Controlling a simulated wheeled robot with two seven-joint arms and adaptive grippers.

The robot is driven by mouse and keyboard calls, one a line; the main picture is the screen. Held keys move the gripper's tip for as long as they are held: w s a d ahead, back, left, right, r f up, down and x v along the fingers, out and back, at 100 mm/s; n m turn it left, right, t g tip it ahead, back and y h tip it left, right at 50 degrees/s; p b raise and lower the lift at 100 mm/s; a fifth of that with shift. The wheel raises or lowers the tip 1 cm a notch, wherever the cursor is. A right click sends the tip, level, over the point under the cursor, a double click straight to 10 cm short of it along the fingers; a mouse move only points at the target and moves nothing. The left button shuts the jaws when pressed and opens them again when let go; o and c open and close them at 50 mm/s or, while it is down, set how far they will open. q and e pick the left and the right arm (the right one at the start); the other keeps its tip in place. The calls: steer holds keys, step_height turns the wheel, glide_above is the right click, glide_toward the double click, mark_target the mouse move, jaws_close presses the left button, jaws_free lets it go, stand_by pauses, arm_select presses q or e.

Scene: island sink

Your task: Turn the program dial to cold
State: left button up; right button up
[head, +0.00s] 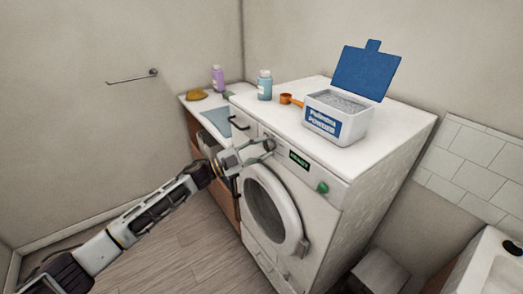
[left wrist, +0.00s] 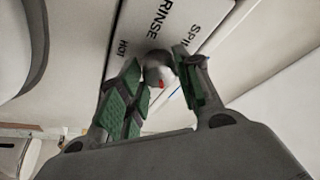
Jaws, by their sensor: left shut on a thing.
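The washing machine (head: 318,178) stands in the middle of the head view, with its front panel facing my left arm. My left gripper (head: 262,147) is at the upper left of that panel. The labels HOT, RINSE and part of SPIN show on the panel around the dial. I see no cold label; the fingers hide part of the panel. My right gripper is out of view.
On top stand a white powder box (head: 338,122) with a raised blue lid, an orange scoop (head: 287,99) and a teal bottle (head: 264,85). A green button (head: 322,188) and a lit display (head: 299,160) sit right of my gripper. The round door (head: 270,207) is below.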

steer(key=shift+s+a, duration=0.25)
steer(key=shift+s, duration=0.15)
arm_select(q)
steer(key=o, duration=1)
steer(key=shift+o, duration=0.2)
steer(key=v, duration=1.2)
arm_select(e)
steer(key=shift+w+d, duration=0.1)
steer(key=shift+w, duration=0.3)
